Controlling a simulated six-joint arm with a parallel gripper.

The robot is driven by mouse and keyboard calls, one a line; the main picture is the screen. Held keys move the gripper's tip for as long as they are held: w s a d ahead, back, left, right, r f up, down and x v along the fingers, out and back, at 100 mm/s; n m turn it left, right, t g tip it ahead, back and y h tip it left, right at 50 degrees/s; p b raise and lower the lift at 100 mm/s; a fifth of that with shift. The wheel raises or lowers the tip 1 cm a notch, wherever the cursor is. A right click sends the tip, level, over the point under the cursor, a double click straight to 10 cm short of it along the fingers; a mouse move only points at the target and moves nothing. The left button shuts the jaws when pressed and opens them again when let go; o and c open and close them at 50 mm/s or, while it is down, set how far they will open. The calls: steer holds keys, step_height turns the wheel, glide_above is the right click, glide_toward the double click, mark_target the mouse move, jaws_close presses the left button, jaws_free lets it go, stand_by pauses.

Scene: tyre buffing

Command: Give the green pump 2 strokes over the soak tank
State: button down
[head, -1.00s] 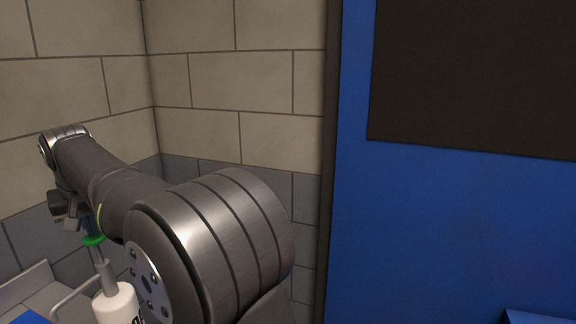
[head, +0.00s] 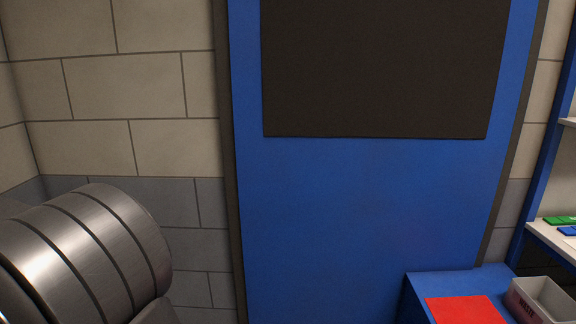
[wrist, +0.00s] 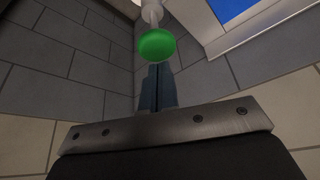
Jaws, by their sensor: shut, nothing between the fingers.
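The green pump head (wrist: 157,45) shows at the top middle of the wrist view, on a pale stem and bottle (wrist: 152,12) that is cut off by the top edge. My gripper (wrist: 155,70) is shut and empty, its fingertips pointing at the green head. I cannot tell whether they touch it. The soak tank cannot be made out for certain; a pale rim with blue inside (wrist: 235,25) shows at the top right of the wrist view. In the head view the pump and my gripper are out of frame.
A blue panel with a dark board (head: 375,65) fills the middle of the head view. A red sheet (head: 464,309) lies on a blue surface at lower right, beside a grey bin (head: 541,299). Shelves (head: 557,244) stand at the right edge. Block walls enclose the left.

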step_height(320, 180, up, 6)
steer(key=shift+f, duration=0.1)
stand_by(0.4)
stand_by(1.0)
